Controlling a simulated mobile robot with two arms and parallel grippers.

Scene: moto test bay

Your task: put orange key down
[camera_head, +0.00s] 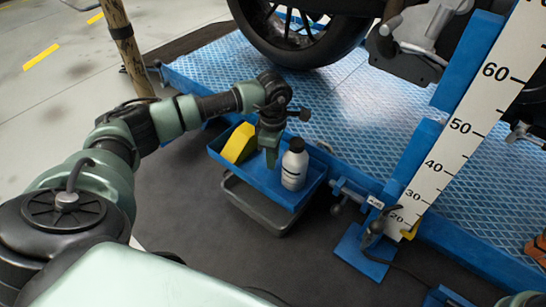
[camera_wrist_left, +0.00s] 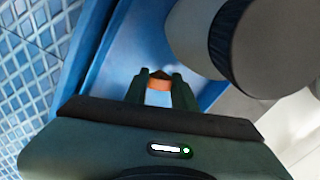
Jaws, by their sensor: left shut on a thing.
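My left gripper (camera_head: 271,160) points down into the blue tray (camera_head: 258,182), between a yellow block-like item and a white bottle. In the left wrist view its fingers (camera_wrist_left: 160,95) are shut on the orange key (camera_wrist_left: 158,97), of which only a small orange piece shows between the fingertips. The tray's blue floor (camera_wrist_left: 140,50) shows just beyond them. I cannot tell whether the key touches it. In the head view the key is hidden by the gripper. My right gripper is in neither view.
The white bottle (camera_head: 294,168) with a dark cap stands close right of the gripper. The yellow item (camera_head: 237,143) lies in the tray's left end. A dark grey bin (camera_head: 250,208) sits below the tray. A blue lift platform (camera_head: 335,100) with a motorcycle wheel (camera_head: 300,40) lies behind.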

